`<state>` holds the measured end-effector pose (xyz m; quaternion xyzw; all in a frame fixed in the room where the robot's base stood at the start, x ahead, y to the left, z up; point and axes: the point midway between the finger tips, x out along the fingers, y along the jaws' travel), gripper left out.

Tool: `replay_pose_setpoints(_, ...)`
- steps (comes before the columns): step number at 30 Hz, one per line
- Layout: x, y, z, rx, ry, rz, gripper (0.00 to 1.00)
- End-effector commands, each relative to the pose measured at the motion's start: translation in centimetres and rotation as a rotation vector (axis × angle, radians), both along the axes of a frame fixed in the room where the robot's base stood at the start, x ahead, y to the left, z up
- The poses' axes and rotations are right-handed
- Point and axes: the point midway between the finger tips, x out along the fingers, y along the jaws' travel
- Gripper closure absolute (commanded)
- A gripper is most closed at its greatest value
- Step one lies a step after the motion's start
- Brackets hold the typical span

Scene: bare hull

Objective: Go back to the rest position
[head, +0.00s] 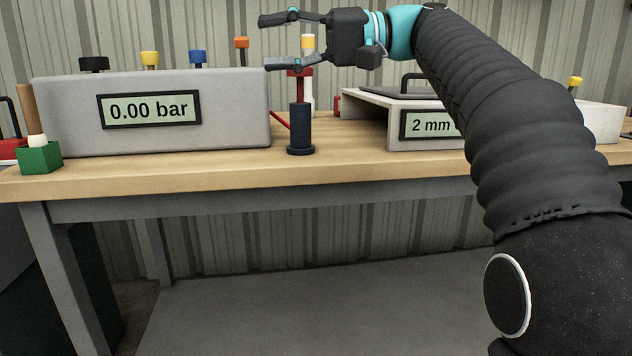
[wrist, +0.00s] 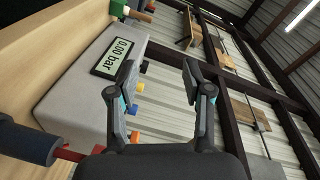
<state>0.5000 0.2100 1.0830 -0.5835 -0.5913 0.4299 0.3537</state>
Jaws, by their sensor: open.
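My gripper (head: 275,42) is open and empty, with its two fingers pointing left in the head view. It is raised above the workbench (head: 230,173), to the upper right of the grey box reading "0.00 bar" (head: 70,115). A dark cylinder with a red top (head: 301,130) stands on the bench below the fingers, and the lower finger overlaps its red top in the picture. I cannot tell whether they touch. In the wrist view the two fingers (wrist: 160,85) are spread wide, with nothing between them.
A second box reading "2 mm" (head: 394,142) stands at the right, beneath my arm. A green block with a wooden handle (head: 40,158) stands at the bench's left end. Several coloured knobs show behind the grey box. A corrugated wall (head: 200,20) closes the back.

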Motion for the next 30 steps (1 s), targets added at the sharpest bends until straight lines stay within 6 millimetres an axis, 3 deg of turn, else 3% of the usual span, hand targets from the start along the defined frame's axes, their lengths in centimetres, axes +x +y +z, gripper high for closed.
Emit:
replay_pose_setpoints(5, -0.3, -0.1, -1.9, -0.079, 0.038, -0.085, 0.5)
replay_pose_setpoints(11, -1.2, -0.8, -5.8, -0.214, 0.084, -0.216, 0.5)
replay_pose_setpoints(14, -2.3, -1.8, -9.1, -0.321, 0.107, -0.308, 0.5)
replay_pose_setpoints(20, -6.0, -5.6, -17.5, -0.583, 0.121, -0.492, 0.5)
replay_pose_setpoints(30, -14.7, -14.7, -31.9, -1.049, 0.011, -0.69, 0.5)
